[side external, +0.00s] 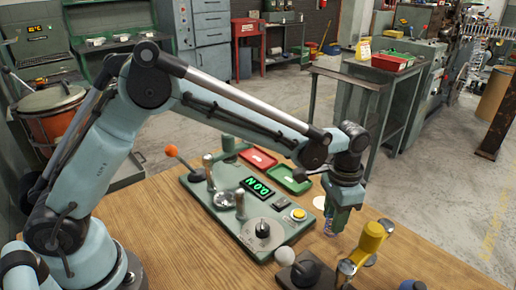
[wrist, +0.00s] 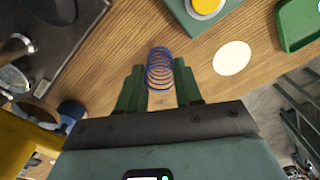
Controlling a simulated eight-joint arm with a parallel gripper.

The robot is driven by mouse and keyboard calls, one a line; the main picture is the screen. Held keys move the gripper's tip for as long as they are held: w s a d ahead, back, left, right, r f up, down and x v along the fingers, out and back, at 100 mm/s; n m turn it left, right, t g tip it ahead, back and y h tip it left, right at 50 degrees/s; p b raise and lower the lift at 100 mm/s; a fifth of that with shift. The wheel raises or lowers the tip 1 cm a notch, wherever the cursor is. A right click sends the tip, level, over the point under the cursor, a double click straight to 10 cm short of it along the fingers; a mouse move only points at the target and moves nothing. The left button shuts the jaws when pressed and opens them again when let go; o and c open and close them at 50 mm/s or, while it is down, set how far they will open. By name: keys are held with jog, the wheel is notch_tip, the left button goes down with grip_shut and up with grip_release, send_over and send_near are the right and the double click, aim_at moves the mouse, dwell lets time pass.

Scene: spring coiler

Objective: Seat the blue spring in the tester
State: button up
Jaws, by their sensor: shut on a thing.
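The blue spring (wrist: 160,68) sits between the two green fingers of my gripper (wrist: 160,88), which is shut on it. Its coils stick out past the fingertips, over bare wood. In the side view, my gripper (side external: 333,228) is low over the table, right of the tester, and the spring (side external: 328,228) shows only as a small bluish patch. The tester (side external: 222,214) is a grey-green panel with a lit green display (side external: 257,187), metal posts, a dial and an orange-knobbed lever. My gripper and the spring are apart from it. I cannot tell the spring's height above the table.
A white disc (wrist: 232,58) lies on the table near the spring. A yellow-and-metal device (side external: 372,240) stands close on my gripper's right. Red (side external: 257,160) and green (side external: 290,180) trays lie behind.

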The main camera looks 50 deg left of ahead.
jog(key=shift+r, duration=0.4)
jog(key=shift+r, duration=1.1)
jog(key=shift+a+r, duration=0.15)
jog(key=shift+a, duration=0.2)
jog(key=s+a+r+n, duration=0.3)
jog(key=s+a, duration=0.4)
jog(key=a, duration=0.4)
jog(key=s+a+r+n, duration=0.25)
jog(key=s+a, duration=0.35)
jog(key=a, duration=0.5)
jog(key=shift+n, duration=0.25)
jog(key=shift+a+f, duration=0.15)
jog(key=shift+f, duration=2.6)
jog(key=shift+f, duration=0.65)
